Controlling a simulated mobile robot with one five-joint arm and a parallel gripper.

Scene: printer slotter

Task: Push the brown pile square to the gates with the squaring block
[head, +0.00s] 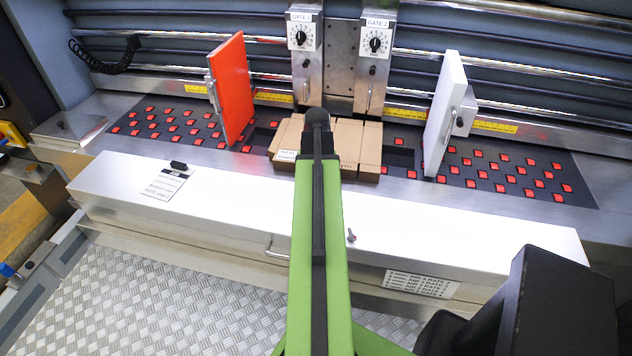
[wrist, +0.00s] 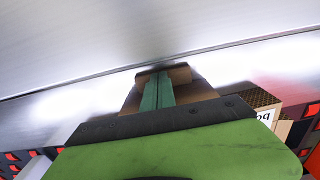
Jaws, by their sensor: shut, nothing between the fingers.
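The brown pile (head: 358,150) of flat cardboard lies on the feed table in front of the gates in the head view. Gate 1 (head: 306,65) and gate 2 (head: 373,70) are upright metal plates with dials. My green arm crosses the middle of the pile and hides part of it and my fingertips. In the wrist view my gripper (wrist: 157,92) is shut, its teal fingers together. A brown surface (wrist: 180,74) shows around the fingertips; I cannot tell whether it is pile or block. A corrugated edge of the pile (wrist: 262,98) shows at right. I cannot identify the squaring block.
A red side guide (head: 232,88) stands left of the pile and a white side guide (head: 445,110) stands right of it. The table has red rollers (head: 160,122) on both sides. A long white cover (head: 235,195) runs along the front.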

